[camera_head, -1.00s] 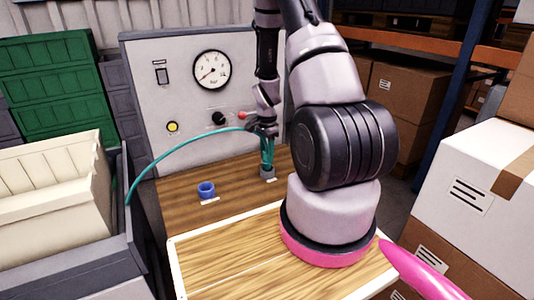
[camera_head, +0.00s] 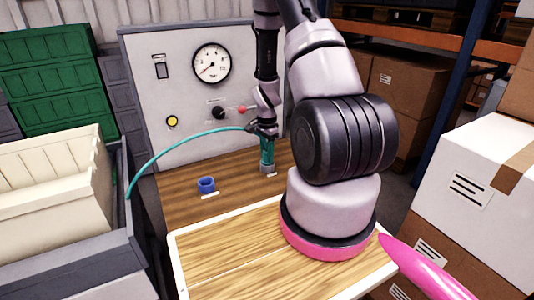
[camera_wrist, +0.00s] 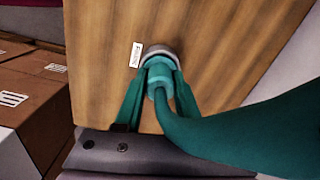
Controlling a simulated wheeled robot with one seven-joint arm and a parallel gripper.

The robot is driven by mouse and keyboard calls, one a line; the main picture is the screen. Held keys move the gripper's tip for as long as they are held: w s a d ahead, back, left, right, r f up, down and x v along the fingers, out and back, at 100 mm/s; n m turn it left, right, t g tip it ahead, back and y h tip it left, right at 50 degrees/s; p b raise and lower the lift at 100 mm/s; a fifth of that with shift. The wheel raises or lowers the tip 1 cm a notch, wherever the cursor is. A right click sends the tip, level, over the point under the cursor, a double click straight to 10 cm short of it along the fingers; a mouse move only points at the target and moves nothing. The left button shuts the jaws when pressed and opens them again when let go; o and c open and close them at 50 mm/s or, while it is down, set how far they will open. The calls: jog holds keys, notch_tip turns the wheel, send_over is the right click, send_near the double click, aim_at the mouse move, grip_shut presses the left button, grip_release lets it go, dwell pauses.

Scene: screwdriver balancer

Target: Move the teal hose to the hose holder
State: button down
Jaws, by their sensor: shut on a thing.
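The teal hose (camera_head: 180,144) arcs from the left, beside the grey bin, to my gripper (camera_head: 267,152). My gripper is shut on the hose's end fitting and points down at the wooden bench. In the wrist view the teal fitting (camera_wrist: 158,77) is between my fingers (camera_wrist: 156,95), over a grey round holder (camera_wrist: 165,48) with a white label beside it. The grey holder (camera_head: 268,169) also shows directly below the fitting in the head view. The fitting appears to meet it; how deep it sits I cannot tell.
A blue ring holder (camera_head: 206,184) stands on the bench to the left. A panel (camera_head: 190,95) with a gauge and knobs rises close behind my gripper. A grey bin (camera_head: 110,235) is at left, and stacked boxes (camera_head: 470,190) are at right.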

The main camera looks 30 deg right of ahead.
jog(key=shift+f, duration=0.1)
jog(key=shift+c, duration=2.1)
grip_release()
notch_tip(320, 180, up, 11)
jog(key=shift+f, duration=0.1)
